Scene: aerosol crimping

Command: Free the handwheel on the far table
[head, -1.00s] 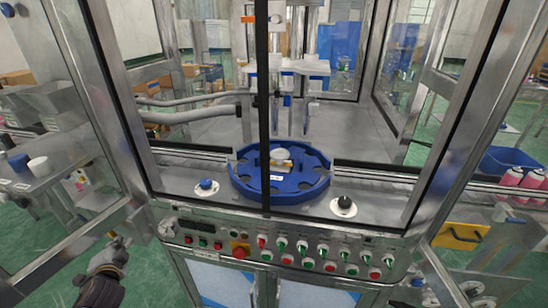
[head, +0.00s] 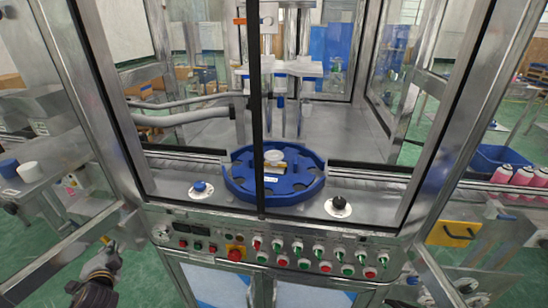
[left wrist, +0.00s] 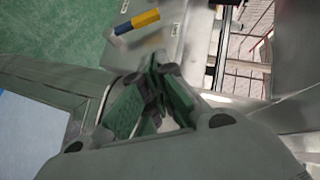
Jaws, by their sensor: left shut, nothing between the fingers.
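I cannot make out a handwheel for certain in either view. A blue notched round wheel (head: 236,186) lies flat on the machine's deck behind the glass, in the middle of the head view. A small white round piece (head: 274,157) sits on its centre. My left gripper (head: 110,248) is low at the left in the head view, outside the machine and left of its control panel. In the left wrist view its green-lined fingers (left wrist: 155,68) are shut with nothing between them. A yellow and dark bar (left wrist: 137,21) shows beyond the fingertips. My right gripper is not in view.
The control panel (head: 215,233) carries several buttons and knobs. Metal-framed glass panels stand around the machine. A left side bench holds a white cup (head: 29,172) and a blue one (head: 8,168). At right are pink cans (head: 510,175) and a yellow plate with a black handle (head: 453,233).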

